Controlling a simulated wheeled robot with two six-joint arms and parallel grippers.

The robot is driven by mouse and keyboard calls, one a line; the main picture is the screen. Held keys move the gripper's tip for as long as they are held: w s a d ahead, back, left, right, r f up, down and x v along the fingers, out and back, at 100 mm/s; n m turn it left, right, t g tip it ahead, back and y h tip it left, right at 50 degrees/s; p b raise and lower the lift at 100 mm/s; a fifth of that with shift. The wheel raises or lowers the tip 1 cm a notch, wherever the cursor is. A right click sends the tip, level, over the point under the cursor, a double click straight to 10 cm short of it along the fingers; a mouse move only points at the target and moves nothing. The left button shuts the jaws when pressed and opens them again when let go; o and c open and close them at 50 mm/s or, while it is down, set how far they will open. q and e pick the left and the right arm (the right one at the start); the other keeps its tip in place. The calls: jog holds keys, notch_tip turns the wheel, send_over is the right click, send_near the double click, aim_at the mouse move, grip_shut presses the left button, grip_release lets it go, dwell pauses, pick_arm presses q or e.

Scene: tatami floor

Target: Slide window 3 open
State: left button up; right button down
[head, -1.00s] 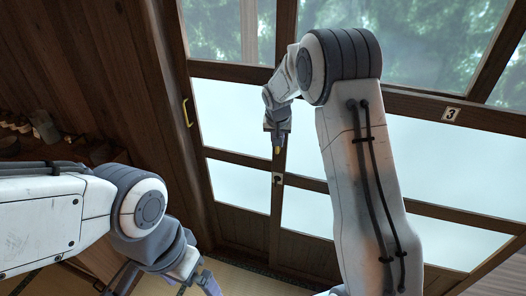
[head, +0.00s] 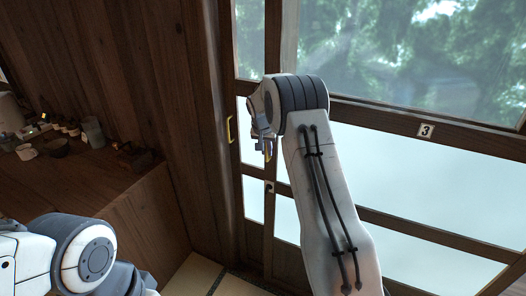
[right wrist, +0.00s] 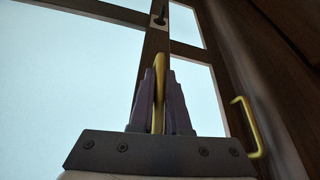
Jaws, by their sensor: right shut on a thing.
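Window 3 (head: 390,160) is a large dark wood-framed pane with a small "3" plate (head: 426,130) on its middle rail. My right gripper (head: 266,146) is at the left stile of this window. In the right wrist view, the gripper (right wrist: 159,105) is shut on a yellow pull handle (right wrist: 159,68), with a finger on either side. My right forearm hides part of the window. My left arm shows at the lower left in the head view, but its fingertips are out of the picture.
A second yellow handle (head: 229,129) is on the dark frame left of the stile, also seen in the right wrist view (right wrist: 246,125). A wooden counter (head: 130,205) with cups and pots stands at the left. Some tatami floor (head: 195,276) is clear.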

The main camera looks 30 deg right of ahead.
jog(key=shift+r, duration=0.1)
jog(key=c, duration=0.9)
grip_release()
jog(key=b+v, duration=0.2)
jog(key=v, duration=0.8)
jog(key=shift+r, duration=0.15)
